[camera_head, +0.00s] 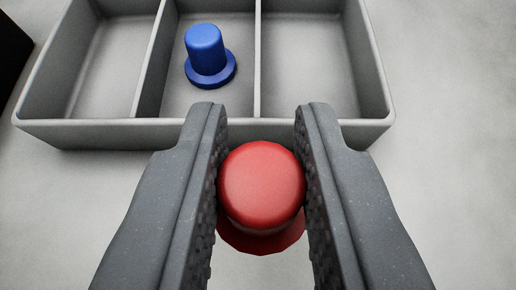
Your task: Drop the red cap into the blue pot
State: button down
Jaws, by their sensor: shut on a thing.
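The red cap (262,185) has a rounded top and a wider rim below. It is between the two dark fingers of my gripper (260,180), which is shut on it, in the lower middle of the view. The cap is in front of the near wall of a grey tray. No blue pot shows in the view. A blue cap (206,52) of similar shape, with a flanged base, stands upright in the middle compartment of the tray.
The grey tray (90,133) has three compartments and lies ahead, across the top. Its left (105,65) and right (305,65) compartments look empty. A dark object (12,55) is at the upper left edge. The pale surface to the right is clear.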

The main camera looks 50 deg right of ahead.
jog(key=shift+s+f+b, duration=0.1)
jog(key=shift+s+b, duration=0.3)
jog(key=shift+b, duration=0.05)
